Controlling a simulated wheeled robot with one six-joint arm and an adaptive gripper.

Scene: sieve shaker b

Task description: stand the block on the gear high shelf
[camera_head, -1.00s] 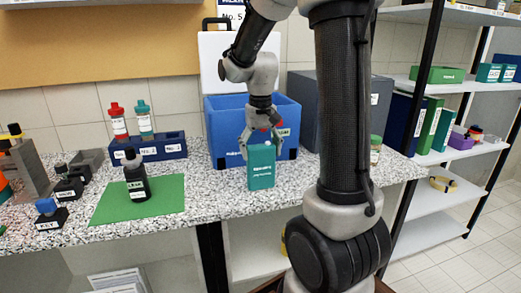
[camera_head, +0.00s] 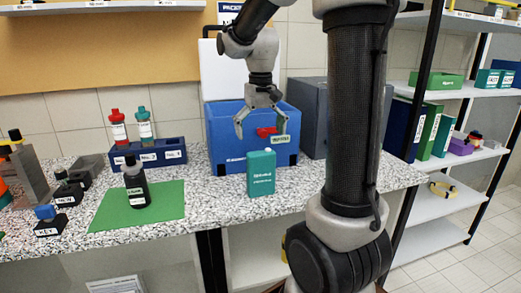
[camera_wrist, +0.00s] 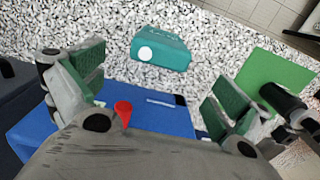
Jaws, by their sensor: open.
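A teal block-shaped container (camera_head: 261,176) with a pale label and a small white cap stands upright on the speckled counter, in front of the blue bin. It also shows in the wrist view (camera_wrist: 168,50), apart from the fingers. My gripper (camera_head: 263,122) is open and empty above it, in front of the blue bin; its green-padded fingers spread wide in the wrist view (camera_wrist: 155,85). A wall shelf (camera_head: 100,6) with small labels runs along the upper left. I cannot read which shelf is the gear high one.
The blue bin (camera_head: 225,145) holds a red item. A green mat (camera_head: 165,203) with a dark bottle (camera_head: 137,184) and a blue rack (camera_head: 172,153) are left. A shelving rack (camera_head: 463,92) with boxes stands right. Counter beside the teal container is clear.

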